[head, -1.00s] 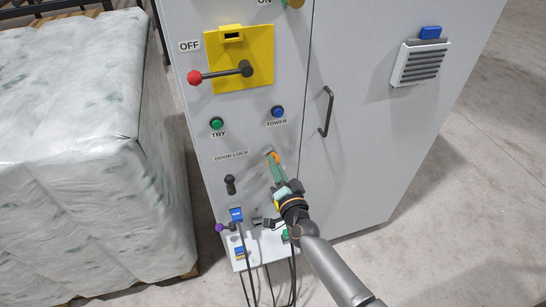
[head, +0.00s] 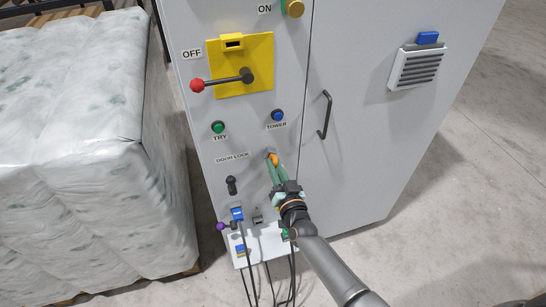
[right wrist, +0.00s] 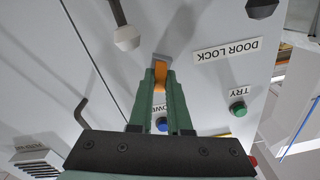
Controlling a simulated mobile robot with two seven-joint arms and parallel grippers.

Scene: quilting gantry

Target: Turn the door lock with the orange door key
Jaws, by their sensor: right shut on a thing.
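The orange door key (head: 273,159) is at the door lock (head: 268,152), right of the DOOR LOCK label (head: 232,157) on the grey cabinet (head: 350,170). In the right wrist view the orange key (right wrist: 160,75) sits between the green fingertips, its far end against the grey lock piece (right wrist: 161,58). My right gripper (head: 273,168) is shut on the key; it also shows in the right wrist view (right wrist: 160,80). How deep the key sits in the lock is hidden. My left gripper is not in view.
A yellow plate with a red-knobbed lever (head: 222,80) is above, with the green TRY (head: 217,127) and blue TOWER (head: 278,115) buttons. A black handle (head: 326,114) is right. Cables (head: 268,280) hang below. A wrapped pallet load (head: 80,150) stands left.

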